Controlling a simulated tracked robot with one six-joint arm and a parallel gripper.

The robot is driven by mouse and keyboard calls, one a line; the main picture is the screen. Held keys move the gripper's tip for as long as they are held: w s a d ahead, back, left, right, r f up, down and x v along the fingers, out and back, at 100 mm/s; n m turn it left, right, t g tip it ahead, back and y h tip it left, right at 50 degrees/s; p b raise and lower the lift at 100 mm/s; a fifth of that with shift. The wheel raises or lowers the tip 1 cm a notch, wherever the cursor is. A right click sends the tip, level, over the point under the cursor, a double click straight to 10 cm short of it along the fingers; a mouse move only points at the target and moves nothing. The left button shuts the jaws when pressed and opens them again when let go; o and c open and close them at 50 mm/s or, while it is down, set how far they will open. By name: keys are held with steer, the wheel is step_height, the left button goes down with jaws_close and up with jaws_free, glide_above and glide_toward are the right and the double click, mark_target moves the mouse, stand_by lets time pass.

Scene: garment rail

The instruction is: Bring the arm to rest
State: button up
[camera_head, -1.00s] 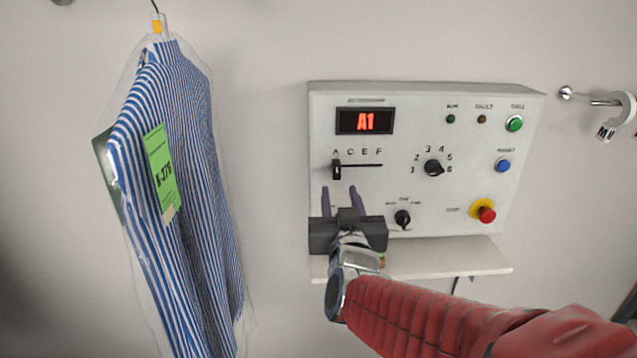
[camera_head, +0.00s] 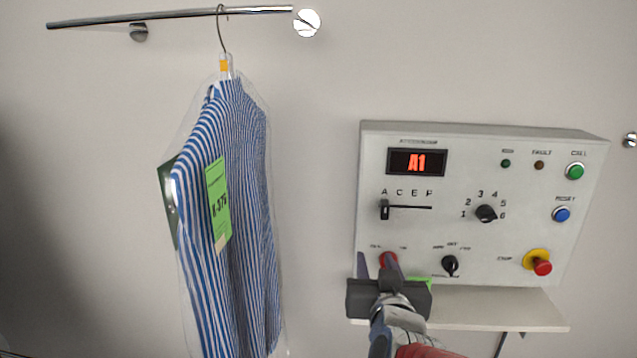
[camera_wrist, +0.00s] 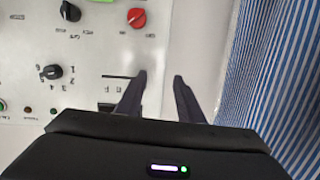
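My gripper (camera_head: 376,262) is open and empty in the head view, in front of the lower left of the white control panel (camera_head: 330,0).THINGS: My gripper (camera_head: 376,262) is open, with nothing between its fingers. In the head view it is in front of the lower left of the white control panel (camera_head: 500,150), and my arm comes up from the bottom edge. In the wrist view my two dark fingers (camera_wrist: 160,82) stand apart, with the panel to their left and the striped shirt (camera_wrist: 285,80) to their right. I cannot tell whether the fingers touch the panel.
The bagged blue-striped shirt (camera_head: 250,200) with a green tag (camera_head: 218,200) hangs from a metal rail (camera_head: 170,15) at the left. The panel display (camera_head: 416,162) reads A1. A shelf (camera_head: 500,310) juts out below the panel. Bare wall lies between shirt and panel.

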steer(key=s+a+f+n+g+y, duration=0.2)
steer(key=s+a+f+g+y, duration=0.15)
steer(key=s+f+g, duration=0.5)
steer(key=s+d+g+h, duration=0.2)
steer(key=s+d, duration=0.3)
steer(key=s, duration=0.9)
steer(key=shift+d+r+m, duration=0.2)
steer(key=shift+r+m, duration=0.1)
steer(key=shift+r, duration=0.1)
steer(key=shift+c, duration=0.4)
stand_by(3.0)
